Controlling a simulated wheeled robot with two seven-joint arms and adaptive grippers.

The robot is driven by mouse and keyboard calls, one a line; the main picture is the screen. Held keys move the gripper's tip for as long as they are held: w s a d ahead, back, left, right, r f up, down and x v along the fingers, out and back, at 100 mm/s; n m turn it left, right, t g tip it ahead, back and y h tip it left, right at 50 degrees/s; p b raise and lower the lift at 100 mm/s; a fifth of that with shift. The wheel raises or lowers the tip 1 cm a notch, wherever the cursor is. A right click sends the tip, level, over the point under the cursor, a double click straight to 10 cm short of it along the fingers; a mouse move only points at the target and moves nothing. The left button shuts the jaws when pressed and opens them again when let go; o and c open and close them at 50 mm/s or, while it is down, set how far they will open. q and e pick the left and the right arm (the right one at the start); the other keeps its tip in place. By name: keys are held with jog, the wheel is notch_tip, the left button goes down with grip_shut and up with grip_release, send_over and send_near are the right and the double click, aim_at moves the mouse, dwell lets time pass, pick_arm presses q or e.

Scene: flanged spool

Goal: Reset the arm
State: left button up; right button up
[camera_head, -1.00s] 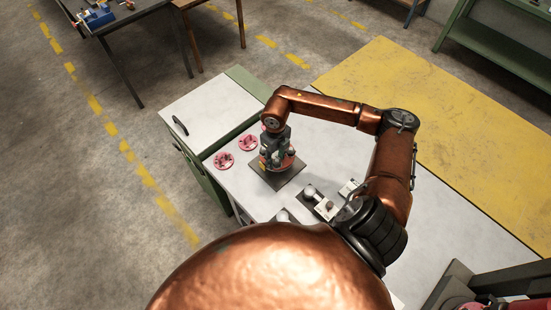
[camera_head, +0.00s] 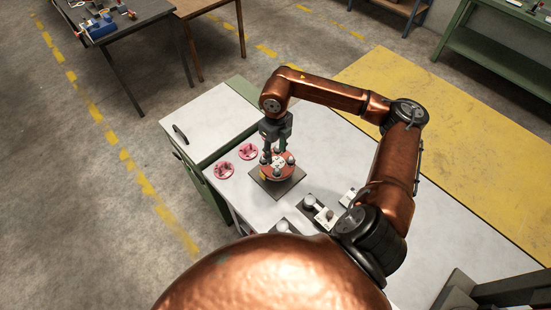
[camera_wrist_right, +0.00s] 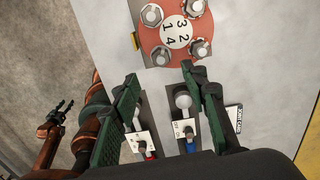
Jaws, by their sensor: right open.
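The flanged spool (camera_head: 278,172) has a red round top with several grey studs and nuts. It stands on a dark square plate (camera_head: 294,184) on the workbench. In the right wrist view its red flange (camera_wrist_right: 153,38) shows at the top, with a white centre numbered 1 to 4. My right gripper (camera_head: 276,150) is just above the spool, pointing down. In the right wrist view its green-padded fingers (camera_wrist_right: 160,78) are apart with nothing between them. My left gripper (camera_wrist_right: 62,107) shows only at the left of the wrist view, fingers apart, away from the spool.
Two pink discs (camera_head: 223,169) (camera_head: 249,151) lie left of the spool. Switch units (camera_head: 318,211) with knobs sit to its right, close to my right arm. A white-topped cabinet (camera_head: 208,122) adjoins the bench. A yellow floor area (camera_head: 440,120) lies beyond.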

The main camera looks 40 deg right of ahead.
aim_at(276, 170)
jog(key=shift+r, duration=0.5)
notch_tip(276, 170, down, 12)
jog(key=shift+f, duration=0.1)
dwell(0.5)
